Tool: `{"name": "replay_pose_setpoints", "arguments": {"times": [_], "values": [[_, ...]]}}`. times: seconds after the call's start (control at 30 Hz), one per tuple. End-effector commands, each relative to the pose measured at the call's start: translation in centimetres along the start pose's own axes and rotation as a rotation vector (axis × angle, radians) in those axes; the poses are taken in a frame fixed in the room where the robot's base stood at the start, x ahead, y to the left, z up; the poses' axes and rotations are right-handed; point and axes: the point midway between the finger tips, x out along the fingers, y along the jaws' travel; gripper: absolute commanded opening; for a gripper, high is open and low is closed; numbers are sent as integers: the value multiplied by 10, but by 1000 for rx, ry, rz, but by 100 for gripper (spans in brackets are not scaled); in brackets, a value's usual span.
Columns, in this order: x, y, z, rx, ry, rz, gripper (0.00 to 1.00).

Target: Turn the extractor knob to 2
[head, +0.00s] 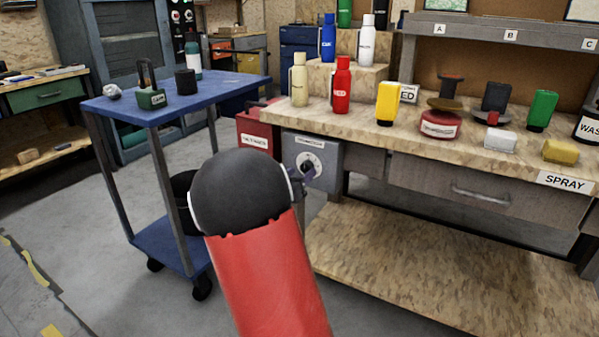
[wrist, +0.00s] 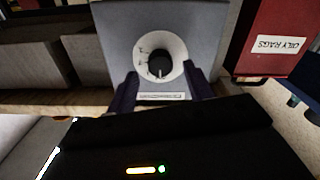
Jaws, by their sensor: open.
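The extractor knob is a small dark dial on a white round plate (wrist: 178,48), on the front of a grey box (head: 327,152) at the left end of the workbench. The knob (wrist: 160,66) sits in the middle of the plate in the wrist view, with a light pointer mark on it; the numbers around it are too small to read surely. My gripper (wrist: 160,88) is open, its two dark fingers apart on either side below the knob, and nothing is between them. In the head view my arm hides most of the gripper, and the fingers show just in front of the dial.
A red box labelled oily rags (wrist: 281,42) stands beside the grey box. A blue cart (head: 185,100) is to the left. The workbench top (head: 375,130) carries bottles and several other items. A drawer with a handle (head: 480,195) is right of the grey box.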

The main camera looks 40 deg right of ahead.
Motion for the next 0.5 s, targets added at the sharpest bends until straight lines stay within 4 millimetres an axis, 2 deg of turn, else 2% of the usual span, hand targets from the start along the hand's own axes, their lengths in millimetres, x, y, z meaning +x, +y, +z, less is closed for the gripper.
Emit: {"name": "replay_pose_setpoints", "arguments": {"times": [0.13,0.43,0.5], "values": [[14,0,0,0,0,0,52],[16,0,0,1,0,-2,52],[16,0,0,1,0,-2,44]]}}
